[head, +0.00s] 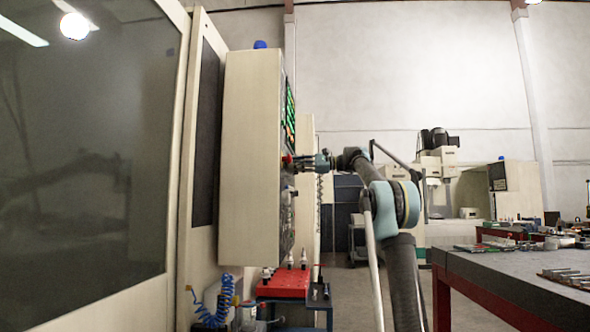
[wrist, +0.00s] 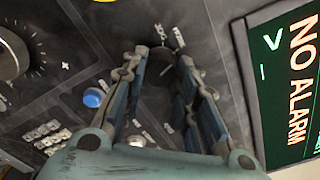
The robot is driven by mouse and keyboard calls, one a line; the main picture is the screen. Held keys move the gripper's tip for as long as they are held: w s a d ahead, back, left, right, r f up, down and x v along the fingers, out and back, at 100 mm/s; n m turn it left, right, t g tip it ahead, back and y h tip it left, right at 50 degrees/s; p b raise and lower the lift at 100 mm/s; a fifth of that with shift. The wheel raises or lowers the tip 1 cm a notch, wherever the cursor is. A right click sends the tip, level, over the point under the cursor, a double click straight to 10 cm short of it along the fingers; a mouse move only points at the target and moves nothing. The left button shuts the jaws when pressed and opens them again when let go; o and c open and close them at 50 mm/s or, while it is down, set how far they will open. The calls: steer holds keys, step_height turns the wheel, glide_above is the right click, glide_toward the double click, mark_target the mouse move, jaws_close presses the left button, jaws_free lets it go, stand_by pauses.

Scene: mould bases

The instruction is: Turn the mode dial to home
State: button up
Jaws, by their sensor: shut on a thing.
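The control panel of the machine (head: 250,150) stands at the middle left in the head view, its face turned away to the right. My gripper (head: 297,160) reaches that face from the right. In the wrist view my gripper (wrist: 160,60) has its two fingers on either side of a small dark dial (wrist: 160,73), shut on it. Small white labels sit around this dial, too blurred and tilted to read. The fingers hide part of the dial, and I cannot tell where its pointer stands.
In the wrist view a large round handwheel (wrist: 12,55) is at the left, a blue button (wrist: 93,97) left of my fingers, and a NO ALARM screen (wrist: 285,80) at the right. In the head view a red tool tray (head: 284,284) stands below the panel and a workbench (head: 500,270) at the right.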

stand_by(0.4)
steer(key=o, duration=1.1)
steer(key=shift+c, duration=0.2)
steer(key=d, duration=1.2)
steer(key=shift+s+f, duration=0.1)
